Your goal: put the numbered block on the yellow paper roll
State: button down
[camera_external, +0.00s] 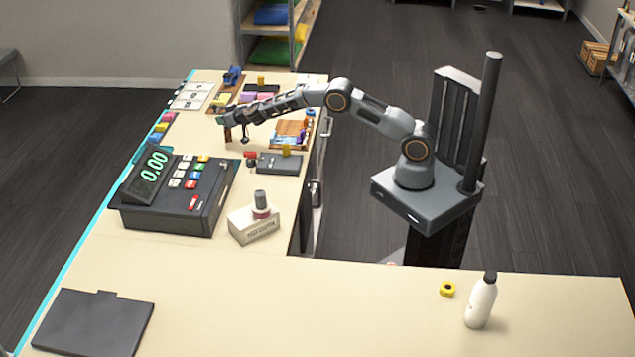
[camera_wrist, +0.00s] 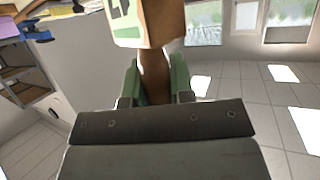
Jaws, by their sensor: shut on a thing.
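My gripper (camera_external: 232,124) is over the far part of the counter, at the end of the outstretched arm. In the wrist view its green fingers (camera_wrist: 155,82) are shut on the numbered block (camera_wrist: 147,22), a tan wooden block with a dark green mark cut off by the top edge. In the external view the block is small and brown (camera_external: 228,135), partly hidden by the gripper; I cannot tell whether it touches the counter. The yellow paper roll (camera_external: 447,289) is a small ring lying on the near counter at the right, far from my gripper.
A white bottle (camera_external: 481,302) stands right of the roll. A cash register (camera_external: 180,193), a labelled box (camera_external: 254,224) with a stamp-like object on it, and a grey device (camera_external: 279,164) stand on the left counter. A dark flat panel (camera_external: 95,322) lies front left. The near counter's middle is clear.

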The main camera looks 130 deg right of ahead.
jog(key=shift+d+f+p, duration=0.15)
jog(key=shift+f+p, duration=0.4)
jog(key=shift+f, duration=1.2)
jog(key=shift+f+b, duration=0.2)
jog(key=shift+b, duration=0.2)
jog(key=c, duration=1)
grip_release()
jog(key=shift+r, duration=0.15)
